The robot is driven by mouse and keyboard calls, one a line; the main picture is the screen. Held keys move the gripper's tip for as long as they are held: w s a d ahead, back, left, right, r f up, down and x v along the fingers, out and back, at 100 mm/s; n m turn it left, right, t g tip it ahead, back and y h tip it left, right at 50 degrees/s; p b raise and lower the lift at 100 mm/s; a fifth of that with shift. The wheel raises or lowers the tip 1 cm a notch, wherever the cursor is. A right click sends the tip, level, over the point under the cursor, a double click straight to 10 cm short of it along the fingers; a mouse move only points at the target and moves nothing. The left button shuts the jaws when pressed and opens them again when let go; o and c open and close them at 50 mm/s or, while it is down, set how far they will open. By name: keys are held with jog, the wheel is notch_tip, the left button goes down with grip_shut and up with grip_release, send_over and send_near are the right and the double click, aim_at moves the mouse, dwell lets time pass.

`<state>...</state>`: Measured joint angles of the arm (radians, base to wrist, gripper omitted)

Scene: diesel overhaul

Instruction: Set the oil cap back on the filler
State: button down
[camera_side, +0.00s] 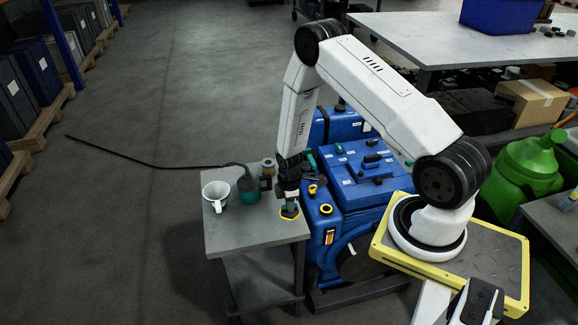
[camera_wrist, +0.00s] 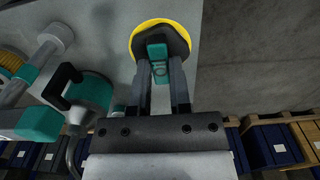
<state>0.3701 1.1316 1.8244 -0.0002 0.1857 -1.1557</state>
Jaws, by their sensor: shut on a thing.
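The oil cap is a dark knob with a yellow rim and a teal grip. My gripper (camera_side: 289,205) is shut on the oil cap (camera_side: 291,213), over the front right part of the grey bench. In the wrist view, the fingers of my gripper (camera_wrist: 162,62) close on the teal grip of the oil cap (camera_wrist: 148,28). Whether the cap touches the bench top is hard to tell. The blue engine (camera_side: 350,170) stands just right of the bench. Yellow-rimmed fittings (camera_side: 325,209) show on its near end; I cannot tell which is the filler.
A small round part (camera_side: 268,167) sits behind. A green can (camera_side: 530,160) is at the right. The floor left of the bench is mostly clear.

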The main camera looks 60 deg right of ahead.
jog(key=s+d, duration=0.3)
jog(key=d, duration=0.4)
jog(key=s+d+r, duration=0.1)
jog(key=s+d, duration=0.3)
jog(key=d, duration=0.3)
jog(key=shift+f, duration=3.5)
jog(key=shift+f, duration=0.5)
jog(key=shift+c, duration=2.4)
grip_release()
jog(key=shift+r, duration=0.1)
